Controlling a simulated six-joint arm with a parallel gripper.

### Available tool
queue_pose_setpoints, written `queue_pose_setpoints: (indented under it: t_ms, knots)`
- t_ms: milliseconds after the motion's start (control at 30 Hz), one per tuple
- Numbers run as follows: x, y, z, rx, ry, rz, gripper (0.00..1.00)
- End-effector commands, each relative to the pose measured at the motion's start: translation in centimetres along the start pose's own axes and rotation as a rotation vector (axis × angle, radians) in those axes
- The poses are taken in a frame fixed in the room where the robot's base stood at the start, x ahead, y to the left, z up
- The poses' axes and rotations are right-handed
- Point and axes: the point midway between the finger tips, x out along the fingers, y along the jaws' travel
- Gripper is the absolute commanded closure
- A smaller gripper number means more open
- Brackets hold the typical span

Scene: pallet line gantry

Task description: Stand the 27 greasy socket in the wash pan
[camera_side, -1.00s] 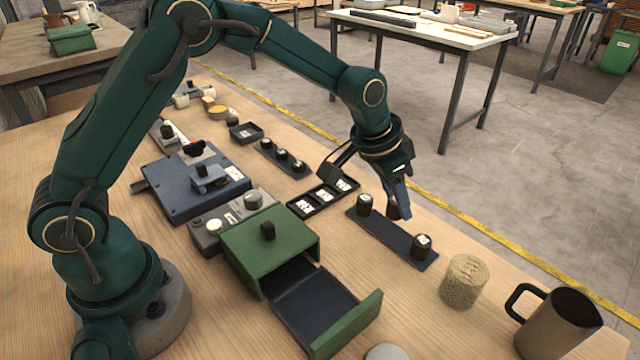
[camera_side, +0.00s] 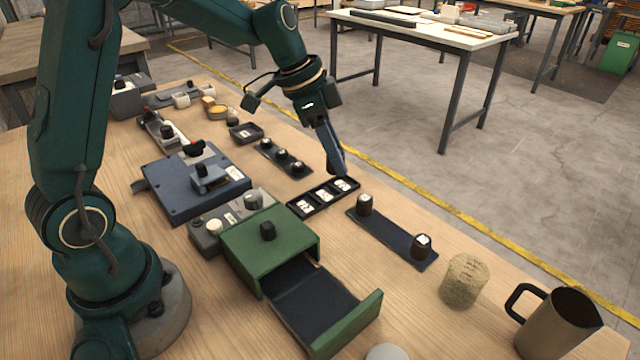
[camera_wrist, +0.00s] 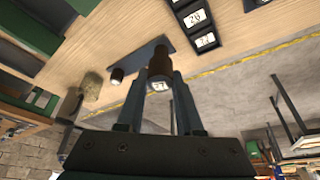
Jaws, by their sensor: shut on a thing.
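My gripper (camera_side: 338,168) is shut on a dark brown socket (camera_wrist: 159,84), held in the air near the far right end of a black three-compartment tray (camera_side: 318,205). The socket's white label seems to end in 7. The tray has a white number label in each compartment; it also shows in the wrist view (camera_wrist: 187,2), with one label like 26. I cannot tell which of the two is the wash pan. Two dark sockets stand at the near (camera_side: 422,247) and far (camera_side: 364,205) ends of a dark rail (camera_side: 392,235).
Another rail (camera_side: 300,171) with 3 dark sockets lies behind the tray. A green box (camera_side: 268,245) with its drawer out, a blue plate fixture (camera_side: 180,200) and a grey control box (camera_side: 208,238) are left. A tan cylinder (camera_side: 463,281) and a metal jug (camera_side: 558,325) stand front right.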

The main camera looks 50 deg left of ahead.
Motion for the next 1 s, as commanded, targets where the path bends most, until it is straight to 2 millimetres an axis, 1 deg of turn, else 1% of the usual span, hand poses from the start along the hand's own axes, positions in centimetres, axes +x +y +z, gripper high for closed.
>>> queue_pose_setpoints:
  t_ms: [167,267,400,500,533,600,700,867,1000]
  knots:
    - [0.8,4.3,0.7,0.320,0.000,0.137,1.00]
    - [1.2,7.8,1.2,0.551,0.000,0.232,1.00]
    - [1.2,13.4,2.4,0.884,0.000,0.370,1.00]
    - [1.0,16.4,3.2,1.036,0.000,0.430,1.00]
    - [1.0,17.1,3.4,1.064,0.000,0.440,1.00]
    - [0.8,18.3,3.8,1.096,0.001,0.454,1.00]
    - [0.8,19.1,3.9,1.120,0.001,0.464,1.00]
    - [1.2,19.4,4.0,1.127,0.001,0.468,1.00]
    - [2.2,19.4,4.4,1.125,0.000,0.470,1.00]
